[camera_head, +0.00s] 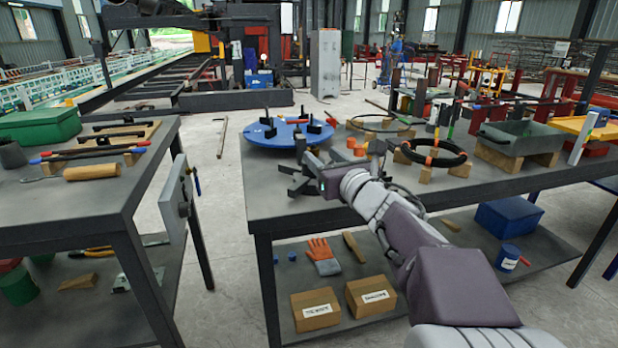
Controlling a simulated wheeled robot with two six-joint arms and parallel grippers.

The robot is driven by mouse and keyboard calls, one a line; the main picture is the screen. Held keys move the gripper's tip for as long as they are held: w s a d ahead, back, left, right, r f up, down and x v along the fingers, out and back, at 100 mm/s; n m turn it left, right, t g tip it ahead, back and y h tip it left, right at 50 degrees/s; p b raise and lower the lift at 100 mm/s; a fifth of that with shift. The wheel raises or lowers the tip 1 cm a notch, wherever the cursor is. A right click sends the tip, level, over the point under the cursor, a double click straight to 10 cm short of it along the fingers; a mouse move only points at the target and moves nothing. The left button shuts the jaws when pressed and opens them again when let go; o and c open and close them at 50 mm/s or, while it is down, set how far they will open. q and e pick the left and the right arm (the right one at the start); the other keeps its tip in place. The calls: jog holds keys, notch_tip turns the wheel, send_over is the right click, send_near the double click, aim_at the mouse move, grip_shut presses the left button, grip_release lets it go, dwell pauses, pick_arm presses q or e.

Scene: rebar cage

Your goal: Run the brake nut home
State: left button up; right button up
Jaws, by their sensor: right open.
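I cannot clearly make out a brake nut. My right gripper (295,177) is open, its dark fingers over the table just in front of the disc and pointing left. My left gripper is not in view.
The left-hand table (85,205) holds bars and a green box (38,126). Open floor lies between the tables.

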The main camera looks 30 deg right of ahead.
aim_at(311, 146)
jog(key=shift+d, duration=0.15)
jog(key=w, duration=0.6)
jog(key=w+b, duration=0.1)
jog(key=w, duration=0.2)
jog(key=shift+d+f, duration=0.1)
jog(key=shift+d, duration=0.3)
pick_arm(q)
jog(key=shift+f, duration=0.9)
pick_arm(e)
grip_shut()
